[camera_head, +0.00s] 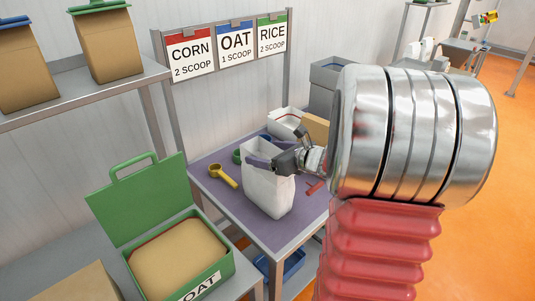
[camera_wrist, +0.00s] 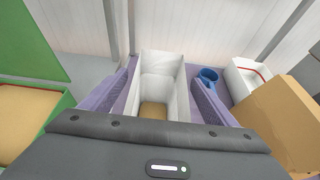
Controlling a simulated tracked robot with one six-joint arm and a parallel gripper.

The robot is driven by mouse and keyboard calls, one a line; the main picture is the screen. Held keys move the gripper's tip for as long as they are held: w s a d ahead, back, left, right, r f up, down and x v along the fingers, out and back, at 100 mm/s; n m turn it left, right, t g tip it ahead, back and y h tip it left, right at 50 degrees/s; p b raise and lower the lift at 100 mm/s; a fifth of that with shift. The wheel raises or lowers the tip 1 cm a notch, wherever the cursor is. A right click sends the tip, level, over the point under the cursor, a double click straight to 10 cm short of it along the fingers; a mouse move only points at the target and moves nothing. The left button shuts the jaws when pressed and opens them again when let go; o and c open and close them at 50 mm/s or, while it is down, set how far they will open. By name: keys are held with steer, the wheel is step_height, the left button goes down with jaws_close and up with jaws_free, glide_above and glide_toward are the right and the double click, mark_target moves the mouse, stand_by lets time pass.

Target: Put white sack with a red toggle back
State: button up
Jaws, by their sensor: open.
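A white open-topped sack (camera_head: 268,190) stands upright on the purple-topped table (camera_head: 222,205). In the wrist view the sack (camera_wrist: 148,65) shows a tan layer at its bottom. My gripper (camera_head: 272,161) is at the sack's upper part. In the wrist view my gripper (camera_wrist: 163,80) is open, with one finger on each side of the sack; I cannot tell whether they touch it. A small red piece (camera_head: 315,187) shows just right of the sack; I cannot tell whether it is a toggle or attached.
A yellow scoop (camera_head: 224,177) lies left of the sack. A blue scoop (camera_wrist: 208,76), a white container with a red line (camera_wrist: 246,76) and a tan box (camera_wrist: 285,115) are to the right. An open green OAT bin (camera_head: 180,255) stands at front left. CORN, OAT and RICE signs hang behind.

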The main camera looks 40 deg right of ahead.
steer(key=v, duration=1.1)
steer(key=shift+s, duration=0.4)
steer(key=s+a+n+g+y, duration=0.1)
steer(key=a+n+g+y, duration=0.3)
steer(key=a+n, duration=1.05)
steer(key=s+a+n+g+h, duration=0.3)
steer(key=s+a+n, duration=0.8)
steer(key=n, duration=0.9)
steer(key=a+h, duration=0.1)
steer(key=h, duration=0.1)
steer(key=shift+a+r+g+h, duration=0.2)
steer(key=shift+g+h, duration=0.1)
steer(key=shift+h, duration=0.1)
steer(key=shift+s, duration=0.1)
